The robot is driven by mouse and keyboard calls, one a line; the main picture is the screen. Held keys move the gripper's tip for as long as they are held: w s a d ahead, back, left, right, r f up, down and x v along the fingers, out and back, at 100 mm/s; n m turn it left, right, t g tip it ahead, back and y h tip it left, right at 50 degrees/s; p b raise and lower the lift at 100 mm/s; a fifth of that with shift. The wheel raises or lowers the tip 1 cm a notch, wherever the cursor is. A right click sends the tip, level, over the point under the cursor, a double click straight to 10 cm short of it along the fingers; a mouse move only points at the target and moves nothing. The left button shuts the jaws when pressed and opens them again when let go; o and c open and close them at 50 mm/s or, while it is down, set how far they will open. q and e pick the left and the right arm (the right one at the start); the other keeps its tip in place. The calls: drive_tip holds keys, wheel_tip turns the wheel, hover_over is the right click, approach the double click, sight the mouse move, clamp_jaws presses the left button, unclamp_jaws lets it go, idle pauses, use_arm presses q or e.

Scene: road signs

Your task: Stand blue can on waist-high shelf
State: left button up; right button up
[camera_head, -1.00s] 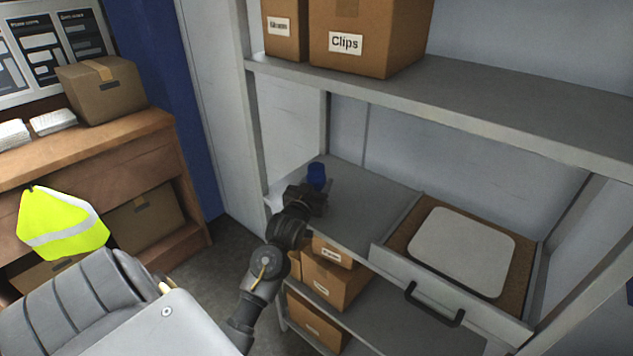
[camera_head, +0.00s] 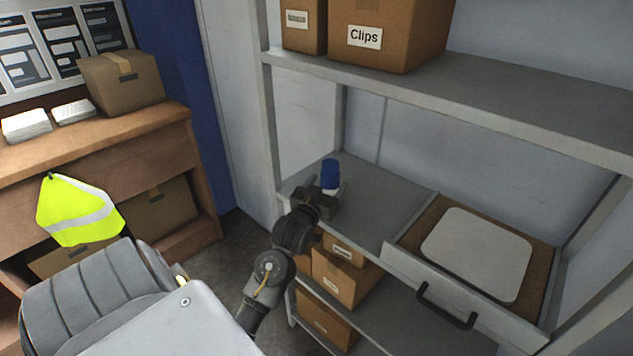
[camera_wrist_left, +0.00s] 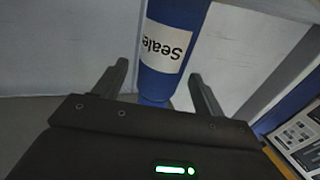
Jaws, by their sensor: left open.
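The blue can (camera_head: 330,172) stands upright on the waist-high grey shelf (camera_head: 385,195), near its left end, with a white label low on its side. In the left wrist view the can (camera_wrist_left: 178,20) shows a label reading "Seale", upside down in that picture. My left gripper (camera_head: 329,192) is open in front of the can. In the wrist view its two fingers stand apart on either side of the can, with gaps showing beside it. The can's base is partly hidden by the gripper. My right gripper is not in view.
An open drawer (camera_head: 460,290) with a pale board (camera_head: 476,252) is right of the shelf space. An upper shelf (camera_head: 500,100) carries a Clips box (camera_head: 385,35). Boxes (camera_head: 340,275) sit below. A wooden bench (camera_head: 165,135) with a yellow vest (camera_head: 80,212) is at left.

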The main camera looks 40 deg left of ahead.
use_arm(q)
drive_tip(key=b+v, duration=0.1)
drive_tip(key=v, duration=0.8)
drive_tip(key=shift+b, duration=0.4)
